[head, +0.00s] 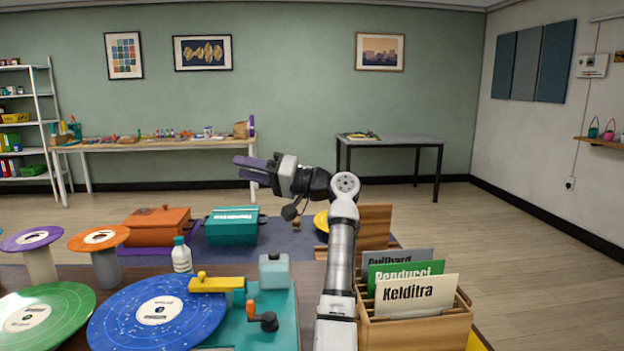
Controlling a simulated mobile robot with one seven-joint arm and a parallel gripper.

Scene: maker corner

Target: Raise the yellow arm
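The yellow arm (217,284) belongs to a teal record-player-like device (280,302) on the near table. It lies roughly level, with a small yellow knob at its left end over the right part of a blue speckled disc (125,316). Its right end is by a teal post. I cannot tell whether it touches the disc. My gripper (243,168) is in the air, above and beyond the device, well apart from the yellow arm. Its two purple fingers point left, with a gap between them and nothing held.
A pale teal block (274,272) and an orange crank (263,320) are on the device's right side. A white bottle (181,256) stands behind the disc. A wooden file box (418,333) stands right of my arm. Spools and a green disc (50,311) are at left.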

